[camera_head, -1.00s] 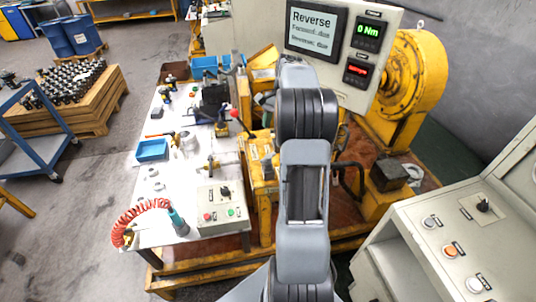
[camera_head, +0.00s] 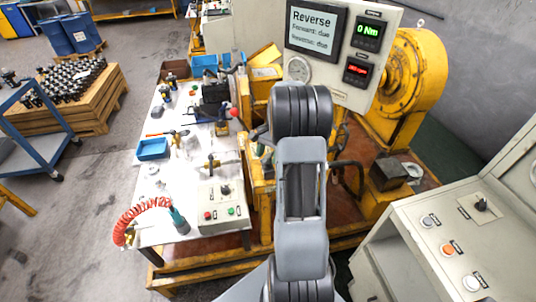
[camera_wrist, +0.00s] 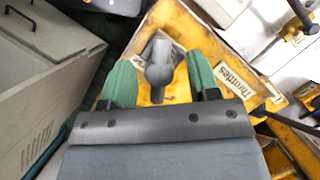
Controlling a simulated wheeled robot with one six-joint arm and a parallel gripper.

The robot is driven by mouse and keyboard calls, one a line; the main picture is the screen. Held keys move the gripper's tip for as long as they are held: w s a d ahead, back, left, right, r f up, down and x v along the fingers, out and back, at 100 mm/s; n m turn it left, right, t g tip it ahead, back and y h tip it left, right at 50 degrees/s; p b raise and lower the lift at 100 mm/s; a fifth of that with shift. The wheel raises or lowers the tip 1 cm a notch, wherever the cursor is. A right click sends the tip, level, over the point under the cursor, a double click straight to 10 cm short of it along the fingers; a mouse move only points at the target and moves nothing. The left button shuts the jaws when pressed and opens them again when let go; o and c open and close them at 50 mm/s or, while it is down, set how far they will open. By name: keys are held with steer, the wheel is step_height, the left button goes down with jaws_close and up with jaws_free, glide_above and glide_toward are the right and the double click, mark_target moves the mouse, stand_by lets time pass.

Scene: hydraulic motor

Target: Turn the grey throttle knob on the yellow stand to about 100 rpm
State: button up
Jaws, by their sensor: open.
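The grey throttle knob (camera_wrist: 160,65) stands on the yellow stand (camera_wrist: 178,22) in the wrist view, beside a white label reading "Throttle" (camera_wrist: 232,90). My gripper (camera_wrist: 158,70) is open, with one green finger on each side of the knob. A gap shows between the knob and each finger, so I see no contact. The knob and my fingers are hidden behind my arm in the head view. The panel (camera_head: 345,98) shows "Reverse" on its screen (camera_head: 314,28), a green "0 Nm" readout (camera_head: 367,35), and a red readout (camera_head: 356,71) too small to read surely.
A white table (camera_head: 167,215) at the left bears tools, a blue bin (camera_head: 153,149) and a button box (camera_head: 222,208). A large yellow housing (camera_head: 415,75) stands behind right. A grey console (camera_head: 440,225) with buttons is at the right.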

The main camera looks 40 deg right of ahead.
steer(key=shift+c, duration=0.5)
steer(key=c, duration=0.9)
steer(key=shift+o, duration=0.2)
steer(key=shift+m, duration=0.4)
steer(key=m+t, duration=0.1)
steer(key=m, duration=0.2)
steer(key=shift+s+r+m+t, duration=0.1)
steer(key=shift+m+t, duration=0.2)
steer(key=shift+t, duration=0.1)
steer(key=shift+m+t+p, duration=0.35)
steer(key=shift+m+t, duration=0.45)
steer(key=shift+m, duration=1.4)
steer(key=o, duration=1)
steer(key=shift+c, duration=0.2)
